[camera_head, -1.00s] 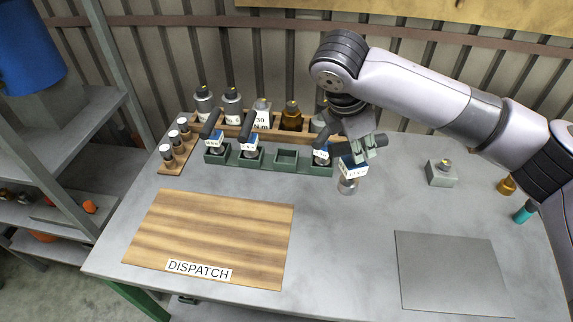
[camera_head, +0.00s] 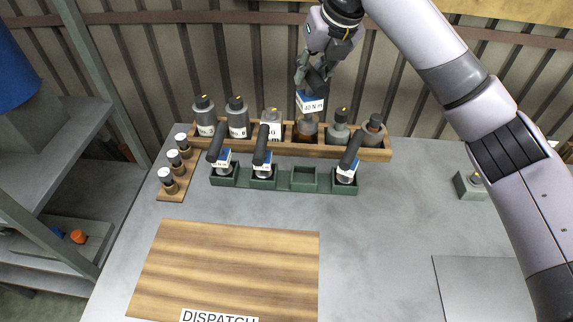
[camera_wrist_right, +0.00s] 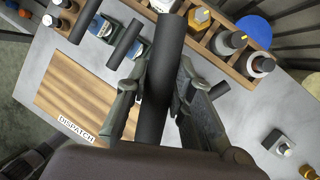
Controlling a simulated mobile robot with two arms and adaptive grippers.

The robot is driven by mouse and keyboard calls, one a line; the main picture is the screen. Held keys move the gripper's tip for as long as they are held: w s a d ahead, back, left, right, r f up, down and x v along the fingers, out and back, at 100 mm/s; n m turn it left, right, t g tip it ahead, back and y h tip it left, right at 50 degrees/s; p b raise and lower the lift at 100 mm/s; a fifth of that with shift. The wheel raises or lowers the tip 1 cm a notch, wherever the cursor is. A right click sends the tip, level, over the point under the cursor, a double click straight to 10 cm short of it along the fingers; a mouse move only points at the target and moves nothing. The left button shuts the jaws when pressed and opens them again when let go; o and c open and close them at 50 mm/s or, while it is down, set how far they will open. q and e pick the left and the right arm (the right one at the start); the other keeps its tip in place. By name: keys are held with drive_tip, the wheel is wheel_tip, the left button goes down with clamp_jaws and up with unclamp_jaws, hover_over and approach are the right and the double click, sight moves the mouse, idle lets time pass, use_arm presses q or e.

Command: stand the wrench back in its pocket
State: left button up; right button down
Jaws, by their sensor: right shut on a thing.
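My right gripper (camera_head: 316,76) is shut on the black handle of a wrench (camera_head: 311,104) with a blue and white label, held up at the back of the table. The handle (camera_wrist_right: 160,85) also shows between the fingers in the right wrist view. The label overlaps the amber bottle in the picture, and the wrench's lower end is hard to make out. The green rack (camera_head: 284,186) stands in front of the bottles. Its third pocket from the left (camera_head: 304,178) is empty; the other pockets hold similar wrenches with black handles, tilted. My left gripper is not in view.
A wooden rack (camera_head: 375,154) with several bottles, one amber (camera_head: 308,127), stands right behind the green rack. A small stand of vials (camera_head: 168,187) is at left. The DISPATCH board (camera_head: 235,265) lies in front. A grey block (camera_head: 470,187) is at right, with clear table between.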

sight(313, 95)
drive_tip(key=shift+w+a+f, duration=0.3)
drive_tip(key=shift+f, duration=0.25)
drive_tip(key=f, duration=0.1)
drive_tip(key=s+d+f+p, duration=0.1)
drive_tip(key=f, duration=0.1)
drive_tip(key=shift+s+d+f, duration=0.2)
wheel_tip(313, 95, down, 4)
drive_tip(key=shift+f+p, duration=0.2)
drive_tip(key=shift+p, duration=0.15)
drive_tip(key=x, duration=0.3)
drive_tip(key=shift+s+d+f+p, duration=0.1)
drive_tip(key=shift+s+f+p, duration=0.15)
drive_tip(key=shift+f, duration=0.3)
wheel_tip(313, 95, down, 6)
drive_tip(key=p, duration=0.1)
drive_tip(key=shift+f, duration=0.2)
drive_tip(key=c, duration=1.8)
unclamp_jaws()
drive_tip(key=shift+d+f, duration=0.1)
drive_tip(key=shift+f, duration=0.05)
drive_tip(key=shift+c, duration=0.2)
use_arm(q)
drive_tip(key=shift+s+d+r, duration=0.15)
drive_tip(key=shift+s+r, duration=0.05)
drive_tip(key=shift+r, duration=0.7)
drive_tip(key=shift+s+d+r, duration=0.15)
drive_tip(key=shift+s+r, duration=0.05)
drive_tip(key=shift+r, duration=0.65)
use_arm(e)
drive_tip(key=o, duration=0.4)
